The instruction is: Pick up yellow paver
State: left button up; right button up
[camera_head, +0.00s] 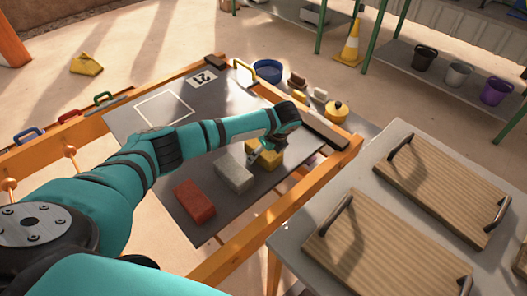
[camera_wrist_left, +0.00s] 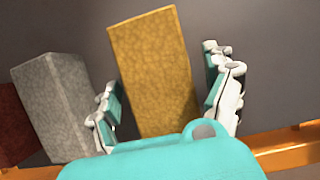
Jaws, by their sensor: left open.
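The yellow paver (camera_head: 268,157) lies on the dark table plate (camera_head: 165,185), partly hidden behind my left gripper (camera_head: 264,150) in the head view. In the left wrist view the yellow paver (camera_wrist_left: 150,72) stands between the two fingers of my left gripper (camera_wrist_left: 165,105). The fingers are open, one on each side of it, with a visible gap at least on the right. A grey paver (camera_head: 234,173) sits just left of it, and a red paver (camera_head: 194,201) further left. My right gripper is in neither view.
The grey paver is close to the left finger in the left wrist view (camera_wrist_left: 58,100). An orange frame (camera_head: 300,195) edges the plate. A grey table with wooden boards (camera_head: 440,185) stands at the right. The plate's far left part is clear.

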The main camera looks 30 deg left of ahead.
pick_arm(q)
jog(key=shift+c, duration=0.4)
jog(key=c, duration=1.6)
jog(key=shift+w+r, duration=0.1)
grip_shut()
